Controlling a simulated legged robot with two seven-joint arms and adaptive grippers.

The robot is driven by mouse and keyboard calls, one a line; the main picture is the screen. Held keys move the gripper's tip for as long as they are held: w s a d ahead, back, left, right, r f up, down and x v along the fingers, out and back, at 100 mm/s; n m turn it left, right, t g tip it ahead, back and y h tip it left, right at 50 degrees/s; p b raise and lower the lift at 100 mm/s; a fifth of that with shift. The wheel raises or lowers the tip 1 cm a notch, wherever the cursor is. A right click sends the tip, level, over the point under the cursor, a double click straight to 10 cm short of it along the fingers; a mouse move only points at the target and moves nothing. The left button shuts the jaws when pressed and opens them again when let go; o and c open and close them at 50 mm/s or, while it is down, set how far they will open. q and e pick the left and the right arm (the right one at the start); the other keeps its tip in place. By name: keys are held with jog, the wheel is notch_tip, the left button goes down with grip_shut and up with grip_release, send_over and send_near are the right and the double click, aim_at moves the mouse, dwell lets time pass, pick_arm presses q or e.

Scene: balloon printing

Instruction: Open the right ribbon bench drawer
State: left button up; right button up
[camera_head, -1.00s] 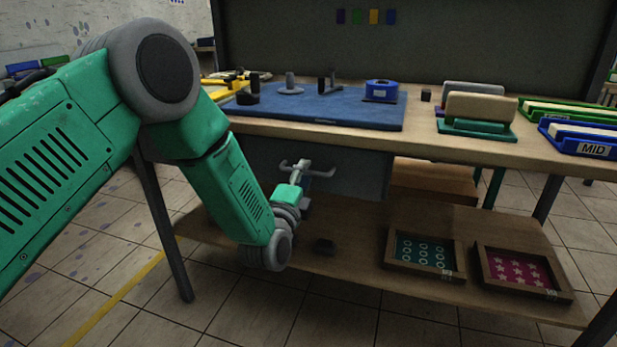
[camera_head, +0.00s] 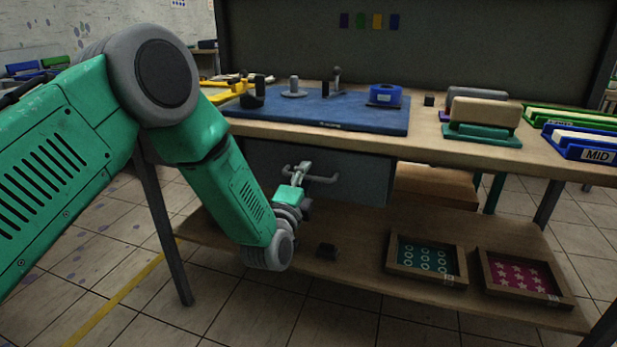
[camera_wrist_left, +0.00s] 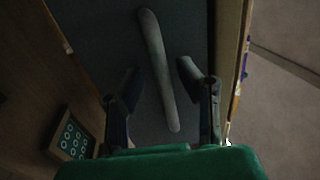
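The grey drawer (camera_head: 362,182) hangs under the bench top, and its front looks flush, with no visible gap. Its grey bar handle (camera_head: 325,179) sticks out from the front. My left gripper (camera_head: 302,170) is at the handle, coming from the front. In the left wrist view, the handle (camera_wrist_left: 156,70) runs lengthwise between the two spread fingers of my left gripper (camera_wrist_left: 160,85), slightly tilted. Gaps show on both sides of the bar. I cannot tell how deep the bar sits between the fingers. My right gripper is not in view.
Floor in front is clear.

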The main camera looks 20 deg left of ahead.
pick_arm(q)
jog(key=shift+d, duration=0.1)
jog(key=shift+s+d, duration=0.1)
jog(key=shift+d, duration=0.05)
jog(key=shift+s+d, duration=0.1)
jog(key=shift+s, duration=0.2)
jog(key=s+f, duration=0.2)
jog(key=s, duration=0.9)
jog(key=shift+a+f, duration=0.25)
jog(key=shift+a, duration=0.2)
jog(key=shift+w, duration=0.1)
